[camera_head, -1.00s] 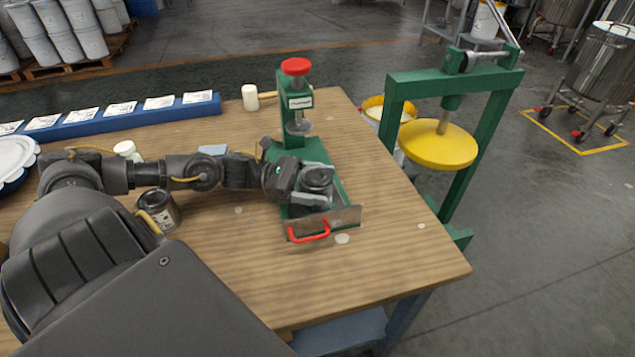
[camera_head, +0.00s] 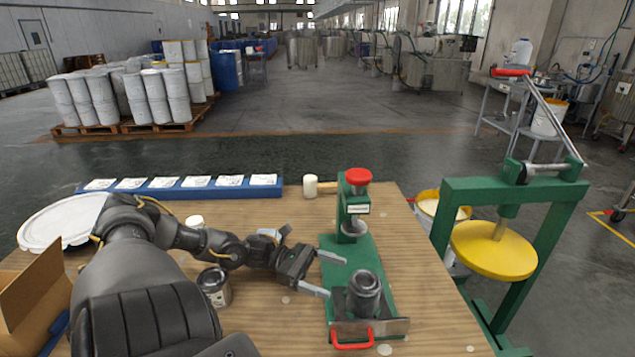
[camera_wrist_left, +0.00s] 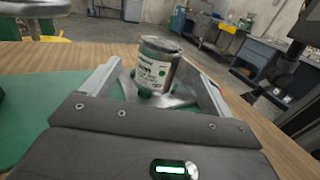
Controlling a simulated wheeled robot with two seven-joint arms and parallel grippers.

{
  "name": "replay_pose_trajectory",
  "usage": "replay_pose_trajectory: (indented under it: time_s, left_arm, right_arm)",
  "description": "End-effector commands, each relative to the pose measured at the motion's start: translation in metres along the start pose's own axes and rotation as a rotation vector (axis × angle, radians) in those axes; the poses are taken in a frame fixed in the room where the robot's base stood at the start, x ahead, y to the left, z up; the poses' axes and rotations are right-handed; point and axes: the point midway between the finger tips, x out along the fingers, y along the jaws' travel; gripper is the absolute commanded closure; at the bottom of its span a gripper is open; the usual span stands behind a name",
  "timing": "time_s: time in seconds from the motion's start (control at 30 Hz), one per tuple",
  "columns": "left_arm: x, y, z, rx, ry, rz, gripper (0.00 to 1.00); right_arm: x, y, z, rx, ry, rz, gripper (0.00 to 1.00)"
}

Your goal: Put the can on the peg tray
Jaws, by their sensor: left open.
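A grey metal can (camera_head: 364,296) stands upright on the metal peg tray (camera_head: 393,326), which has a red handle (camera_head: 352,341) and lies on the green press base. The tray's pegs are not clearly visible. My left gripper (camera_head: 335,277) is open and empty, just left of the can, its fingers pointing toward it. In the left wrist view the can (camera_wrist_left: 158,66) shows a white-green label and stands beyond the spread fingers (camera_wrist_left: 158,88). My right gripper is not in view.
The green press (camera_head: 356,215) with a red knob rises behind the tray. A second dark can (camera_head: 214,286) stands on the wooden table below my left arm. A mallet (camera_head: 311,187) and a blue rack (camera_head: 190,190) lie behind. A yellow-plated green press (camera_head: 494,249) stands right of the table.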

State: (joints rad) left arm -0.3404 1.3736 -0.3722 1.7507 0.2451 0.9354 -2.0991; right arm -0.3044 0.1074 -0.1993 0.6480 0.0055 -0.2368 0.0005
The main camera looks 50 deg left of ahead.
Motion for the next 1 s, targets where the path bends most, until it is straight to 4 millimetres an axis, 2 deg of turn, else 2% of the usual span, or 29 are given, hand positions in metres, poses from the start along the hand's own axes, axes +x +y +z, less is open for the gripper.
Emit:
replay_pose_trajectory:
  time_s: [0.03,0.1,0.3,1.0]
  left_arm:
    - [-0.008,0.000,0.003,-0.003,0.003,0.002,0.14]
    - [-0.016,0.000,0.002,-0.002,0.001,0.002,0.14]
    - [-0.025,0.000,-0.001,0.000,0.000,0.000,0.14]
    - [-0.021,0.000,-0.002,0.000,-0.002,0.000,0.14]
  right_arm:
    - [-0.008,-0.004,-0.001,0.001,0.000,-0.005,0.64]
    - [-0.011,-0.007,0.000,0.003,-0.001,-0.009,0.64]
    - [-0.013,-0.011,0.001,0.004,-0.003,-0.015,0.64]
    - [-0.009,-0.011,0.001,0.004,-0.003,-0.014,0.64]
